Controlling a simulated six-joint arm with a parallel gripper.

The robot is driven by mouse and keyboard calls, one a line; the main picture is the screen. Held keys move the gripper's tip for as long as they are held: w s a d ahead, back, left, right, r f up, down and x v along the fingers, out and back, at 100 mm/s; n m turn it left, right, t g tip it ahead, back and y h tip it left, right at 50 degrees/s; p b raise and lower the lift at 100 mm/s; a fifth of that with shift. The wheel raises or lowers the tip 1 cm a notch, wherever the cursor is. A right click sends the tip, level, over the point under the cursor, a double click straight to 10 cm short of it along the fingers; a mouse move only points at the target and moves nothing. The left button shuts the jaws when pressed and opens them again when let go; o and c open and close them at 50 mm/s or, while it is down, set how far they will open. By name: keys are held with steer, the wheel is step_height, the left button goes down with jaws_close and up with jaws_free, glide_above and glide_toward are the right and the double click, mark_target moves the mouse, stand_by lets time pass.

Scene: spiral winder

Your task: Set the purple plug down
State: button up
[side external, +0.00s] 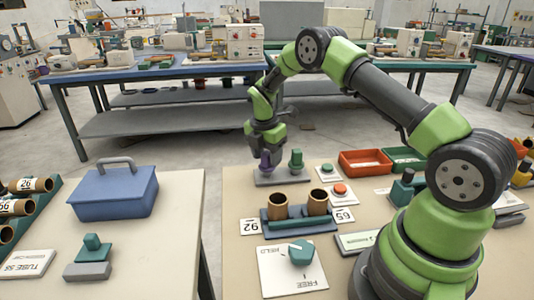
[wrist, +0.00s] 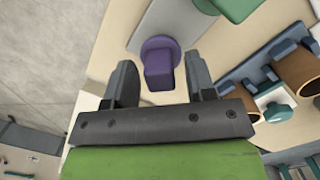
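The purple plug (side external: 266,160) stands at the left end of a grey plate (side external: 283,177), below my gripper (side external: 266,142). In the wrist view the purple plug (wrist: 158,64) shows a round base on the grey plate (wrist: 172,28) and a square grip. My gripper (wrist: 160,78) is open. Its two fingers stand on either side of the plug's grip, with a gap on both sides. The plug's contact with the plate is partly hidden by its own base.
A green plug (side external: 296,158) stands on the same plate, to the right. A blue rack (side external: 300,226) with two brown tubes stands nearer the camera. Orange (side external: 365,161) and green trays lie to the right. A blue toolbox (side external: 115,192) sits on the separate left table.

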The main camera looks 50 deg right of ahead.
mark_target(263, 169)
steer(key=s+a+r+m+t, duration=0.1)
steer(key=s+a+r+m, duration=0.15)
steer(key=r, duration=0.55)
steer(key=s+a+r+m+t, duration=0.1)
steer(key=a+r+m, duration=0.15)
steer(key=r, duration=0.45)
steer(key=s+a+r+m+t, duration=0.1)
steer(key=s+a+r+m, duration=0.15)
steer(key=r, duration=0.55)
steer(key=s+a+r+m+t+y, duration=0.1)
steer(key=s+a+m+t, duration=0.1)
steer(key=s+a+m, duration=0.2)
steer(key=s+a+r+m+t+y, duration=0.1)
steer(key=s+a+m, duration=0.4)
steer(key=s+m, duration=0.5)
steer(key=s+t+y, duration=0.1)
steer(key=s, duration=0.3)
steer(key=shift+s+a+r, duration=0.2)
steer(key=shift+s+r, duration=0.1)
steer(key=shift+r, duration=0.05)
steer(key=shift+o, duration=0.2)
steer(key=shift+m, duration=0.25)
